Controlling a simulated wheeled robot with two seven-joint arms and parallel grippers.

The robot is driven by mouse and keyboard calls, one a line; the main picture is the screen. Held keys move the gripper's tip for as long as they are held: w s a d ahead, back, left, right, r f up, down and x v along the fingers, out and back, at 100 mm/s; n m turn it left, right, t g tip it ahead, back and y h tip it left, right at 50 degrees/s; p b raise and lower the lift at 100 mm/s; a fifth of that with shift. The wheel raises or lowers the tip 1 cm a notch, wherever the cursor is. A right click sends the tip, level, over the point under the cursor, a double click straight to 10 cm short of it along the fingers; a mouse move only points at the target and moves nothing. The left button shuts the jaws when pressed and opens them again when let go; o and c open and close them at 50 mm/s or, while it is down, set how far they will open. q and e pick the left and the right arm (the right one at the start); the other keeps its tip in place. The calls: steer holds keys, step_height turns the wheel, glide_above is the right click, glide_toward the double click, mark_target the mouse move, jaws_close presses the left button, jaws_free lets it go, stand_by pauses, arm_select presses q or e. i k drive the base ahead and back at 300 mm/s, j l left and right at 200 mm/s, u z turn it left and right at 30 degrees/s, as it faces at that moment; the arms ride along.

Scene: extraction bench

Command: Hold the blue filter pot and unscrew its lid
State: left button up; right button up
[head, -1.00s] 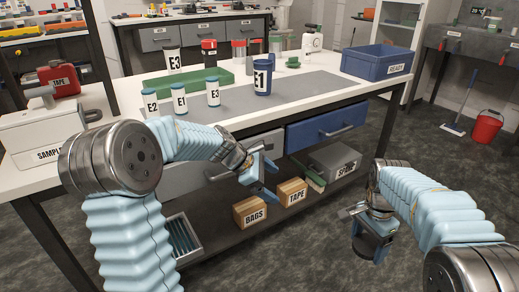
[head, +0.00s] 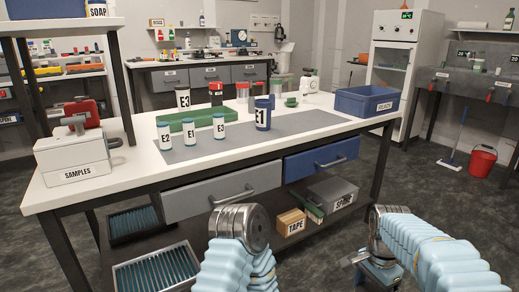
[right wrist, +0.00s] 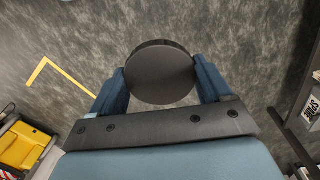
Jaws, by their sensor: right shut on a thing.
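The blue filter pot, labelled E1 (head: 263,113), stands upright on the grey mat (head: 300,123) on the bench in the head view. Its top is dark, and I cannot make out the lid's edge. No gripper touches it. My right gripper (right wrist: 158,72) is shut on a dark round, disc-faced thing (right wrist: 160,84), seen end-on in the right wrist view. In the head view the right gripper (head: 382,274) is low at the right, in front of the bench. My left arm is low in the middle, and its gripper is hidden.
Small E2, E1 and E3 vials (head: 191,136) stand left of the pot, before a green tray (head: 190,122). A blue READY crate (head: 366,102) is at the bench's right end.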

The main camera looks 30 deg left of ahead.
mark_target(263, 107)
steer(key=u, duration=0.45)
steer(key=i+l+u, duration=0.1)
steer(key=u, duration=0.75)
steer(key=i+l+u, duration=0.1)
steer(key=u, duration=0.35)
steer(key=i+l+u, duration=0.15)
steer(key=l+u, duration=0.3)
steer(key=l, duration=0.35)
steer(key=l+u, duration=0.45)
steer(key=l, duration=0.3)
